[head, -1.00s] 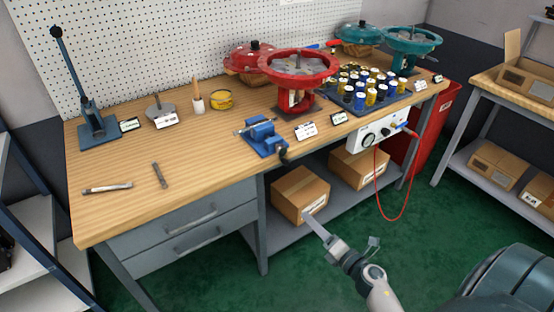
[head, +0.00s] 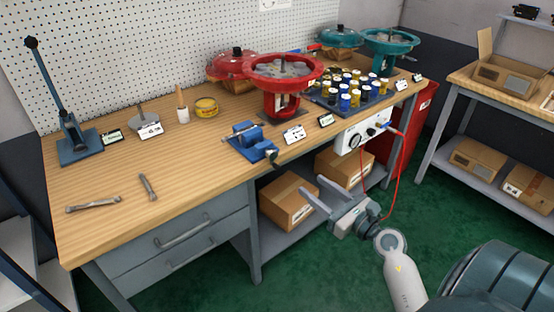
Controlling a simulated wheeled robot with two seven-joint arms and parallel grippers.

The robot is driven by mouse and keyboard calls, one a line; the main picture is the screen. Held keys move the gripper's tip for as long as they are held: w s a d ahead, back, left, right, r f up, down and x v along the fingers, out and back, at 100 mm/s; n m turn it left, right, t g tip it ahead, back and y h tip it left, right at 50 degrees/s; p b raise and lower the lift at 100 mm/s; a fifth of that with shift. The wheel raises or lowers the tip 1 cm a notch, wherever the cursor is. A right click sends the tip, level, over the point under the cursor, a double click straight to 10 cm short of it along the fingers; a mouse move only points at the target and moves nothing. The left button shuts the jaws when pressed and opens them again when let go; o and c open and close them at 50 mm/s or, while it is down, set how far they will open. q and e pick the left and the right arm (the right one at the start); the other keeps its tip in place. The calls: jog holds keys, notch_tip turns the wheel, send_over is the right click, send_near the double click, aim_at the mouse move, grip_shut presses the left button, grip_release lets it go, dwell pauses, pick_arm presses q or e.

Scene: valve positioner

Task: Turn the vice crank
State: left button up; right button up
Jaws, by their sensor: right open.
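The blue vice (head: 247,140) sits at the front edge of the wooden workbench (head: 215,167). Its dark crank (head: 272,154) sticks out at the front, toward me, just over the bench edge. My right gripper (head: 313,190) is open and empty, below the bench top. It is to the right of and lower than the crank, apart from it, in front of the cardboard boxes on the lower shelf. Its fingers point up and to the left. My left gripper is not in view.
A red valve assembly (head: 283,80) stands just behind and right of the vice. A white gauge box (head: 363,133) with a red hose hangs under the bench edge. A cardboard box (head: 289,200) lies on the shelf. Two loose tools (head: 93,203) lie at the left front.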

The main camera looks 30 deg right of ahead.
aim_at(274, 157)
jog(key=w, duration=0.5)
jog(key=w+a+p, duration=0.1)
jog(key=w, duration=0.4)
jog(key=w+p, duration=0.1)
jog(key=w, duration=0.4)
jog(key=shift+w+a, duration=0.15)
jog(key=shift+a, duration=0.15)
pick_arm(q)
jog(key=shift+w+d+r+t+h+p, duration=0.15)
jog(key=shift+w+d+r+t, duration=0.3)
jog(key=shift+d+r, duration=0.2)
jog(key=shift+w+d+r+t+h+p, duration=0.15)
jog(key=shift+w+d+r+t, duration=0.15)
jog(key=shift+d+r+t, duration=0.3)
pick_arm(e)
jog(key=shift+w+a, duration=0.1)
jog(key=shift+w, duration=0.7)
jog(key=shift+c, duration=0.6)
jog(key=c, duration=0.9)
